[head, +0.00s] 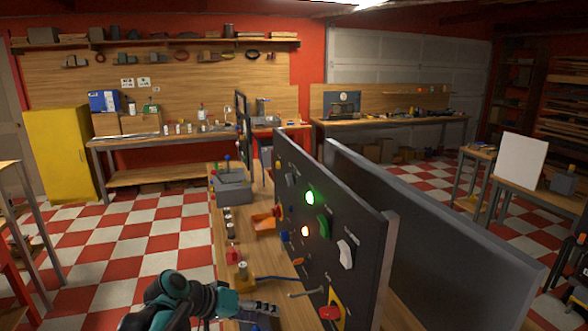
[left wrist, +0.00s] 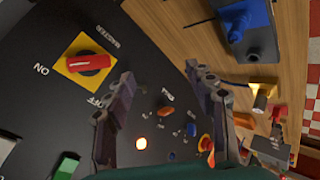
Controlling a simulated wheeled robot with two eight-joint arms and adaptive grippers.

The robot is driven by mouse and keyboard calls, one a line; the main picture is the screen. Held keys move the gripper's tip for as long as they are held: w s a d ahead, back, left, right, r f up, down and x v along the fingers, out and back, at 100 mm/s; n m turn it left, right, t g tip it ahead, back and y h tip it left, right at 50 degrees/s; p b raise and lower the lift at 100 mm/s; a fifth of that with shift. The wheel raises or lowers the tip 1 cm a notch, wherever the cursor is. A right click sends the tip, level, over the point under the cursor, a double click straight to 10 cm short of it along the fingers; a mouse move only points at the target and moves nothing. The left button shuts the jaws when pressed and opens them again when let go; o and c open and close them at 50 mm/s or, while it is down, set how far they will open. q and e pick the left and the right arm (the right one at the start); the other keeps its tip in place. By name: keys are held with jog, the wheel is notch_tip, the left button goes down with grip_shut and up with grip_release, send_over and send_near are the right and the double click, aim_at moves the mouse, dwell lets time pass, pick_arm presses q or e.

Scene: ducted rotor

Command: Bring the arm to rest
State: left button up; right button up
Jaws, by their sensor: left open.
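My left gripper (head: 268,308) is at the bottom middle of the head view, in front of the upright black control panel (head: 362,215). In the left wrist view the two fingers of the left gripper (left wrist: 160,75) stand wide apart with nothing between them. A red rotary switch on a yellow plate (head: 331,312) is on the panel, to the right of the gripper. It also shows in the left wrist view, the red switch (left wrist: 88,63) lying left of the fingers and apart from them. My right gripper is not in view.
The panel carries a lit green lamp (head: 310,198), a lit orange lamp (head: 305,231), a green rocker (head: 323,226) and a white rocker (head: 346,253). A grey joystick box (head: 233,190) and small levers stand along the wooden bench. Checkered floor (head: 130,235) lies open to the left.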

pick_arm(q)
jog(key=s+a+f+t+y, duration=0.1)
jog(key=s+a+f+y, duration=0.2)
jog(key=s, duration=0.7)
jog(key=s+a+f+n+y, duration=0.1)
jog(key=s+a+f+y, duration=0.2)
jog(key=s, duration=0.6)
jog(key=a+y, duration=0.2)
jog(key=a, duration=0.1)
jog(key=shift+s+a+f+t, duration=0.15)
jog(key=shift+s+f+t, duration=0.2)
jog(key=shift+t, duration=0.05)
